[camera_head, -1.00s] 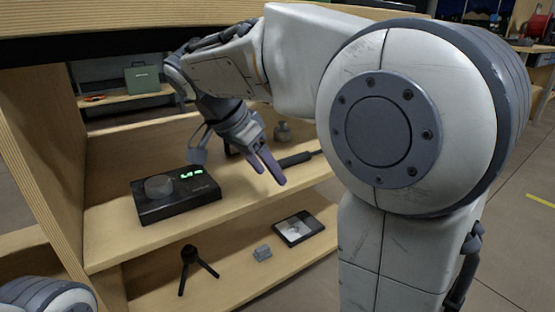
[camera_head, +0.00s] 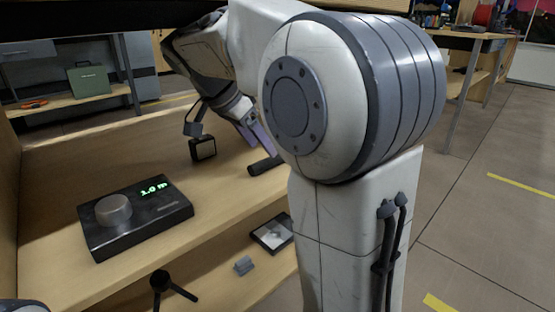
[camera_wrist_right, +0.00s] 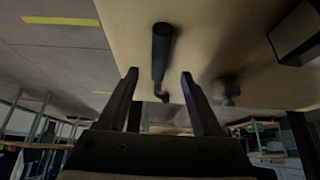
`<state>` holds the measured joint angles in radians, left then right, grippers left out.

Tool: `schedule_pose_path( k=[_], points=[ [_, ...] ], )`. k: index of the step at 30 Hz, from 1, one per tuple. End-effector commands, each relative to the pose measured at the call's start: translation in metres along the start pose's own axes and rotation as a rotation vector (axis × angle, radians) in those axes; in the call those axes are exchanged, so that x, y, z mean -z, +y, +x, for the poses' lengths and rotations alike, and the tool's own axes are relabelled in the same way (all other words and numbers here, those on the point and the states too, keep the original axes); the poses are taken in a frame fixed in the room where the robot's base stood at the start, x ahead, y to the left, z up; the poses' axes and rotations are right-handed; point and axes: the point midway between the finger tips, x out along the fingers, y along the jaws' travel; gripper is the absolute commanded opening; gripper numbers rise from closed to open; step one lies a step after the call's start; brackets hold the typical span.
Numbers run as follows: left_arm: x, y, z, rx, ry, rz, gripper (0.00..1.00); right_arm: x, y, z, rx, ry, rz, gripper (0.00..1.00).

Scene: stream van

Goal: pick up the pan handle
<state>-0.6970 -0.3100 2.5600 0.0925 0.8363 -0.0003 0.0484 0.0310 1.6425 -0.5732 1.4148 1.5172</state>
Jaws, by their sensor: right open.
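The pan handle (camera_head: 265,165) is a black cylindrical grip lying on the upper wooden shelf. In the right wrist view it shows as a dark rod (camera_wrist_right: 162,45) with a thin hooked end. My right gripper (camera_head: 250,137) is right beside and above it in the head view, partly hidden by my own arm. In the right wrist view the right gripper (camera_wrist_right: 160,75) has its two fingers apart, with the handle's thin end showing between them. Nothing is held. Whether the fingers touch the handle cannot be told. My left gripper is out of view.
A black device with a grey knob and green display (camera_head: 135,215) stands on the upper shelf (camera_head: 90,160). A small black box (camera_head: 203,148) is near my right gripper. A roundish object (camera_wrist_right: 226,90) is beside the right finger. The lower shelf holds a framed tray (camera_head: 273,233) and tripod (camera_head: 165,287).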

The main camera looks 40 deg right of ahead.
Motion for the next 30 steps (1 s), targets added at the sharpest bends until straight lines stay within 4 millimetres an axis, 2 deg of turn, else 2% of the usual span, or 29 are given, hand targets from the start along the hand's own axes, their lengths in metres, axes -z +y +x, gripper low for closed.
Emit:
schedule_pose_path(
  k=[4, 13, 15, 21, 30],
  points=[
    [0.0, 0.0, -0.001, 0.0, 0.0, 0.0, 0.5, 0.023, 0.001, 0.014, -0.001, 0.0, 0.003, 0.67],
    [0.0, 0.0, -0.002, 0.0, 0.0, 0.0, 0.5, 0.044, 0.002, 0.028, -0.003, 0.0, 0.004, 0.67],
    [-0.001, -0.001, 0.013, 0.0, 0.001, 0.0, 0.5, 0.04, 0.002, 0.045, -0.004, 0.0, 0.004, 0.67],
    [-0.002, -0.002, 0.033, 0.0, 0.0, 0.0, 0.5, 0.04, 0.002, 0.073, -0.002, 0.0, 0.005, 0.67],
    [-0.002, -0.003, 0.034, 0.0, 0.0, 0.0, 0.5, 0.043, 0.002, 0.077, 0.0, 0.0, 0.002, 0.67]
  ],
)
